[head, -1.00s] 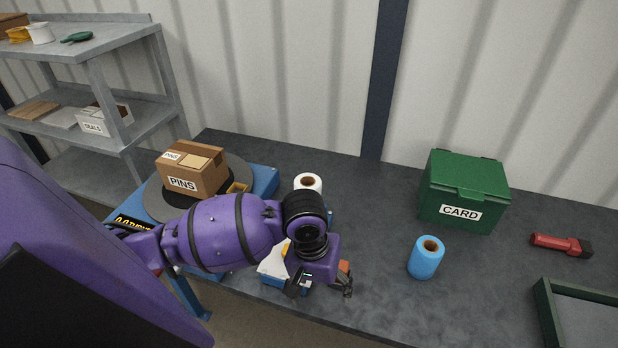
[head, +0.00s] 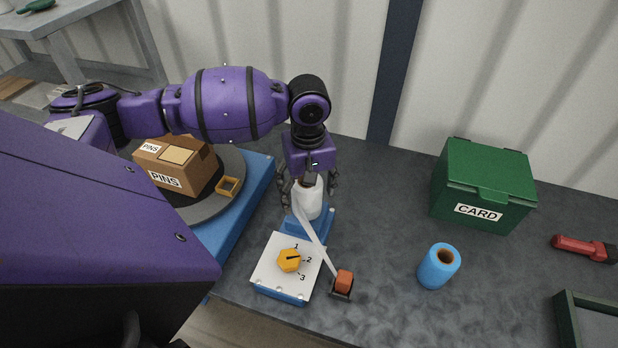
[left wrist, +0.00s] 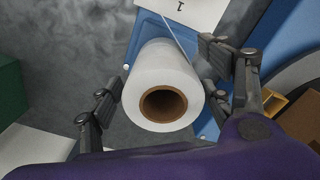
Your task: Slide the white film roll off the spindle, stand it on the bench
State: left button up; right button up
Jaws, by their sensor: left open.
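The white film roll (head: 309,200) stands upright on a blue base (head: 312,226) behind the dial box, its top partly hidden by my left gripper. In the left wrist view the roll (left wrist: 160,75) shows its brown core opening towards the camera; I cannot make out the spindle inside. My left gripper (head: 308,200) points down over the roll, open, with fingers on either side of it. In the left wrist view the left gripper (left wrist: 165,105) has one finger left and the other right of the roll, with gaps visible. My right gripper is not in view.
A white strip runs from the roll to an orange-and-black block (head: 343,283), past the yellow dial box (head: 288,262). A PINS box (head: 174,166) is left. Grey bench between the rolls is clear.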

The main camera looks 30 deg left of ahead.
pick_arm(q)
notch_tip(320, 180, down, 2)
jog(key=shift+f, duration=0.7)
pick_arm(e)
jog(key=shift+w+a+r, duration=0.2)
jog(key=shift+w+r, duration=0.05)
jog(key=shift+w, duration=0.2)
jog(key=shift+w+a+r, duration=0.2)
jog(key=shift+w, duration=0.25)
pick_arm(q)
jog(key=c, duration=1.4)
jog(key=o, duration=0.7)
jog(key=c, duration=0.6)
jog(key=shift+w+r+p, duration=0.1)
jog(key=shift+r+p, duration=0.65)
jog(key=shift+r, duration=0.65)
jog(key=shift+c, duration=0.2)
jog(key=shift+r, duration=2.4)
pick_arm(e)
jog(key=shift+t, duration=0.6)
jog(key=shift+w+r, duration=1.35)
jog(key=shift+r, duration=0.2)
